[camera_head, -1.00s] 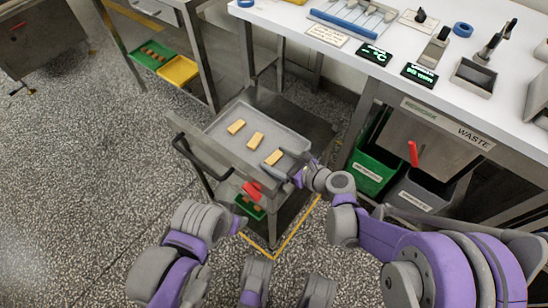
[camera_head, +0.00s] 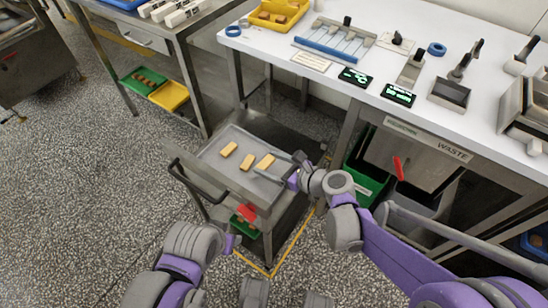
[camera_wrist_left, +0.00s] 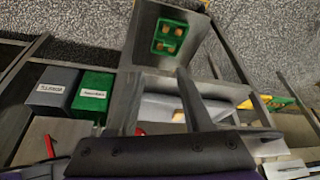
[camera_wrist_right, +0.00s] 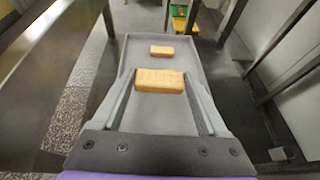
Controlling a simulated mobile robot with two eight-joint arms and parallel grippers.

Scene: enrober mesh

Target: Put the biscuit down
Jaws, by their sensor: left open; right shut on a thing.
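A tan biscuit (camera_head: 265,162) is in the tips of my right gripper (camera_head: 285,166), over the right side of a grey tray (camera_head: 222,172) on a trolley. In the right wrist view the held biscuit (camera_wrist_right: 160,82) is level between both fingers. It looks raised a little, but I cannot tell the exact gap to the tray. My left gripper (camera_wrist_left: 158,74) is open and empty, low in front of the trolley.
A white workbench (camera_head: 380,62) stands behind and right, with tools and displays. Below it are a green bin (camera_head: 365,183) and a waste chute. A black push handle (camera_head: 190,180) juts from the trolley's left. Green (camera_head: 142,80) and yellow trays sit under the left table.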

